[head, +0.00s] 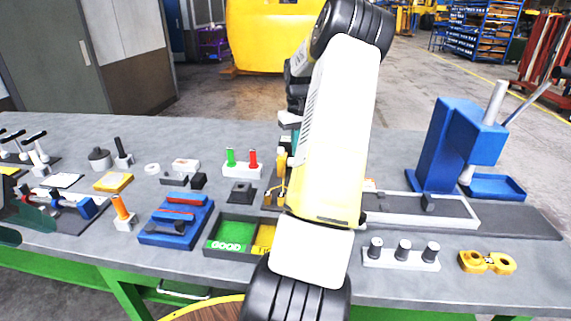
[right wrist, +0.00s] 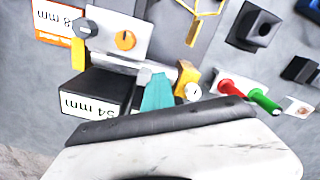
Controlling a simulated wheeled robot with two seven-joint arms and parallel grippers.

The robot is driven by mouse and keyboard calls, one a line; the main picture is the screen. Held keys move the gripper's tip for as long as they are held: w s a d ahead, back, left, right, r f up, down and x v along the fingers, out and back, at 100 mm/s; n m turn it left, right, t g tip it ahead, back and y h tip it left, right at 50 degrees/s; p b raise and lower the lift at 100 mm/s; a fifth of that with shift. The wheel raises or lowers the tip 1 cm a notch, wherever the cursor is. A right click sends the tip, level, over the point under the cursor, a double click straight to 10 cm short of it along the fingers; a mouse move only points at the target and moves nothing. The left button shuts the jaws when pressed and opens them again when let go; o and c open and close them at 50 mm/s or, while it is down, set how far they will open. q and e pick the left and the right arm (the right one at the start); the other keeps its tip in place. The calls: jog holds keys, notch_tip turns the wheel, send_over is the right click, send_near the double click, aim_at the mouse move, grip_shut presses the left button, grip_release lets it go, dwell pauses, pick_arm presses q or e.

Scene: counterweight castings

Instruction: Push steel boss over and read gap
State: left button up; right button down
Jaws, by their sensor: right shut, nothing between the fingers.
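In the right wrist view, a bright steel cylinder (right wrist: 130,64), which looks like the steel boss, lies between two yellow uprights (right wrist: 186,78). A small white dial (right wrist: 193,92) is at the right upright. A black block (right wrist: 104,92) labelled 54 mm stands beside it. My right gripper (right wrist: 157,88) shows as a teal wedge, shut and empty, overlapping the cylinder's edge; I cannot tell whether they touch. In the head view my right arm hides most of this fixture.
Red and green pegs (head: 241,163) stand near the fixture. A GOOD tray (head: 212,247), a blue tray (head: 160,237) and an orange-handled tool (head: 121,212) are on the left.

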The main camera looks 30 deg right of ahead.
notch_tip(320, 180, up, 6)
jog(key=shift+d, duration=0.2)
dwell(0.3)
dwell(0.5)
jog(key=s+a+r+n+t, duration=0.1)
jog(key=s+a+r, duration=0.1)
jog(key=a+r, duration=0.3)
jog(key=s+a+r+t, duration=0.1)
jog(key=s+a+r, duration=0.1)
jog(key=a, duration=0.6)
jog(key=s+a+r+n+t, duration=0.1)
jog(key=s+a+r, duration=0.1)
jog(key=a+r, duration=0.3)
jog(key=s+a+f+t+y, duration=0.2)
jog(key=s+a+t, duration=0.1)
jog(key=s+a, duration=1.3)
jog(key=shift+f+n, duration=0.25)
jog(key=shift+n, duration=0.05)
jog(key=shift+s, duration=0.1)
